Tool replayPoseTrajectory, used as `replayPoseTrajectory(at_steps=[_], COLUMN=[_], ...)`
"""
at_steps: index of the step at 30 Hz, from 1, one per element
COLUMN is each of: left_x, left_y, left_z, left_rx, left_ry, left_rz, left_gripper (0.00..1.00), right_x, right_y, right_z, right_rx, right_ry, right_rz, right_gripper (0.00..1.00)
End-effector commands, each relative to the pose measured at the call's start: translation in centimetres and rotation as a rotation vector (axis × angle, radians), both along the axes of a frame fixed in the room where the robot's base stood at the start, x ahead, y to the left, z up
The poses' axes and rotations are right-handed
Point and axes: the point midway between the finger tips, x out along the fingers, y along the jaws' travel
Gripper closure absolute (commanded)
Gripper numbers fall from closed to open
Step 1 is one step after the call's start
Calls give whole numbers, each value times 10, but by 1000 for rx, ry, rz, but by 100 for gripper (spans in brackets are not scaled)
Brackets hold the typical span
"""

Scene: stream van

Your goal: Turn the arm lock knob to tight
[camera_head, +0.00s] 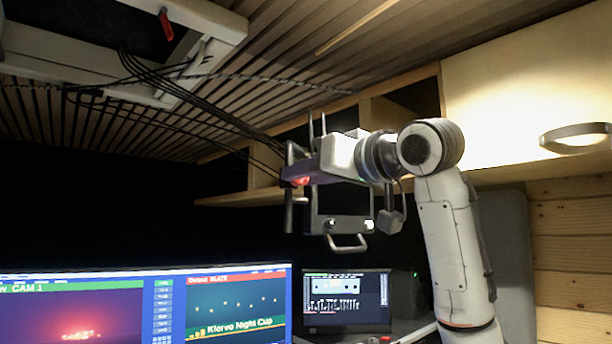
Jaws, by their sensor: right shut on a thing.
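My right gripper (292,177) reaches in from the right, at the end of my pale arm, in the middle of the head view. It is shut at a small dark and red part, which looks like the arm lock knob (301,181). The gripper hides most of this part, and I cannot read its setting. A dark framed unit (341,209) with a handle at its bottom hangs just below and behind the gripper. My left gripper is not in view.
A large monitor (222,300) and a smaller screen (345,298) stand below. Black cables run from a ceiling hatch (196,72), which has a red lever (166,25), towards the gripper. A wooden cabinet (520,85) with a handle is at upper right.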

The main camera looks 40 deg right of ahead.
Motion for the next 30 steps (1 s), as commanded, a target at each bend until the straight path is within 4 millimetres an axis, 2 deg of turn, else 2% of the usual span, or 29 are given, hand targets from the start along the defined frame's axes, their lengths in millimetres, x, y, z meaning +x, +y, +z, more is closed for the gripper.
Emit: replayPoseTrajectory(at_steps=[30], left_x=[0], left_y=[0], left_z=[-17], left_rx=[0], left_ry=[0], left_rz=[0], left_gripper=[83], right_x=[0], right_y=[1], right_z=[0], right_rx=[932], right_ry=[5], right_rz=[2], right_gripper=[95])
